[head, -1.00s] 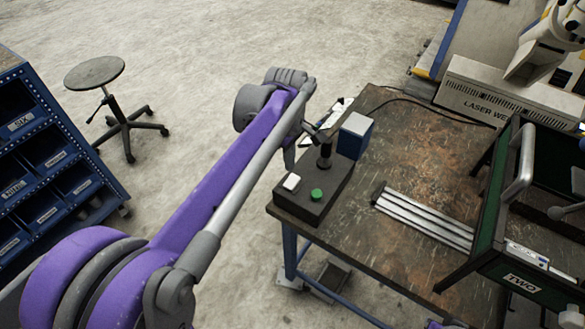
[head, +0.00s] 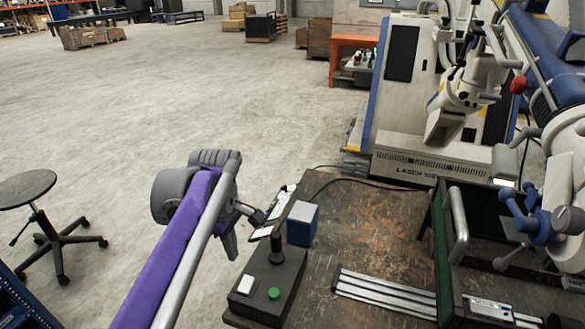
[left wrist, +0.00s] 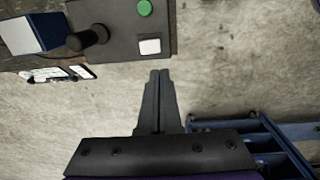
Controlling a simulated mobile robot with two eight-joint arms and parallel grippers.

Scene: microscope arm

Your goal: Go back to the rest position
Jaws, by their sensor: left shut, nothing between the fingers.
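My left gripper (head: 232,250) hangs from the purple and grey left arm at the left edge of the workbench, beside the control box, and points down. In the left wrist view its two dark fingers (left wrist: 160,74) are together, with nothing between them. They are over the floor, just off the edge of the box. The microscope arm (head: 462,90) of the white laser welder stands at the right, well away from my left gripper. My right gripper is not in view.
The workbench (head: 335,225) carries a dark control box (head: 250,300) with a green button (head: 273,293), a blue and white box (head: 302,222) and metal rails (head: 385,292). A green-sided crate (head: 443,245) is at the right. A stool (head: 27,188) stands left on open floor.

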